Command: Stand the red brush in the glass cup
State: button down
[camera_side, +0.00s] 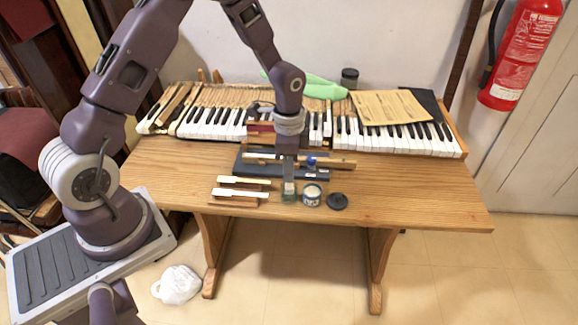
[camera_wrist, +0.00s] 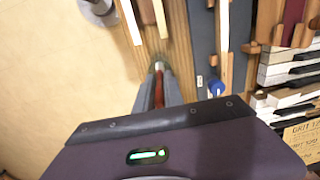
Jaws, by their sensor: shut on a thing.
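My gripper (camera_side: 289,184) points down over the front of the wooden table, beside a small jar. In the wrist view my gripper (camera_wrist: 158,86) is shut on the red brush (camera_wrist: 158,92), whose red part shows between the fingers with a pale end beyond it. The small greenish glass cup (camera_side: 289,197) is right at the fingertips in the side view, partly covered by them. The brush is hidden by the fingers there, so I cannot tell whether its lower end is inside the cup or above it.
A labelled jar (camera_side: 312,196) and a black lid (camera_side: 337,201) lie just right of the cup. Loose piano keys (camera_side: 240,194) lie to its left. A dark tray (camera_side: 247,167) with wooden parts and a blue-capped bottle (camera_side: 311,162) is behind. The table's front right is clear.

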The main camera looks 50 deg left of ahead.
jog(key=c, duration=1.4)
grip_release()
jog(key=shift+o, duration=0.2)
notch_tip(320, 180, up, 7)
jog(key=shift+r, duration=0.1)
